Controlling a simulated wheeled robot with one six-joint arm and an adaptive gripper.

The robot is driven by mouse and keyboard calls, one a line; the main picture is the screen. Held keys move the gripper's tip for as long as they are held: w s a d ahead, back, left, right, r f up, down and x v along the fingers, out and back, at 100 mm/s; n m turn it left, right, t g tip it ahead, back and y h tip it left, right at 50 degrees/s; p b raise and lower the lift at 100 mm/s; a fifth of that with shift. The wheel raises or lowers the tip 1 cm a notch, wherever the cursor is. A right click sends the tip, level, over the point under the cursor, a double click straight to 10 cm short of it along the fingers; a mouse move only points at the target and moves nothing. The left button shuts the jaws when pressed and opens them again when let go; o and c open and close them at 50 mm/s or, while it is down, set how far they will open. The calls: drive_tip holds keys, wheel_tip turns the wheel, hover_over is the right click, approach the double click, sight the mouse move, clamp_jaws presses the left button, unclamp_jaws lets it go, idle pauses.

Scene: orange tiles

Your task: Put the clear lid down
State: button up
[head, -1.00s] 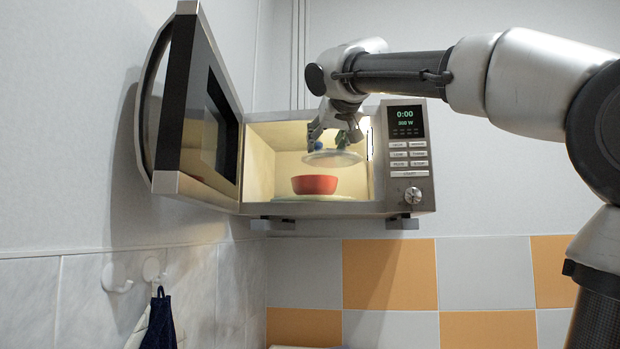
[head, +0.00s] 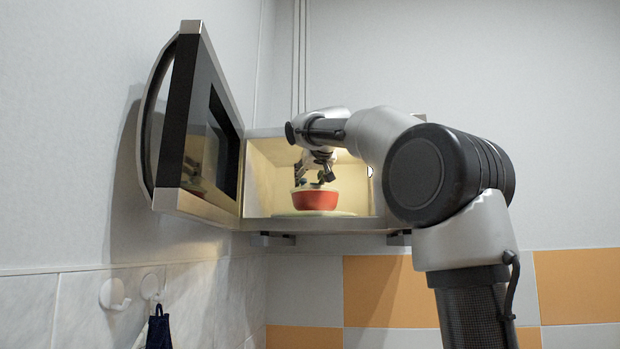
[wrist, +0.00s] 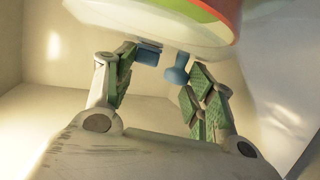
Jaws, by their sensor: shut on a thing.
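The clear lid (wrist: 130,18) shows from close up in the wrist view, pale and see-through. My gripper (wrist: 164,62) is shut on it, with blue pieces between the green fingers. In the head view my gripper (head: 317,180) is inside the open microwave, directly above the red bowl (head: 316,201). The lid is a thin pale band at the bowl's top there. It looks level and at the rim, but I cannot tell whether it touches all round. The bowl's red edge also shows beyond the lid in the wrist view (wrist: 228,22).
The bowl stands on a pale round plate (head: 345,214) in the microwave (head: 258,190). Its door (head: 190,120) is wide open to the left. Cavity walls are close around my gripper. My arm hides the control panel. Wall hooks (head: 115,295) hold a dark cloth (head: 158,330).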

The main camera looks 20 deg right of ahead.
drive_tip(key=shift+s+r, duration=0.2)
drive_tip(key=shift+s, duration=0.1)
drive_tip(key=shift+w+f, duration=0.1)
drive_tip(key=shift+f, duration=0.4)
drive_tip(key=o, duration=1.1)
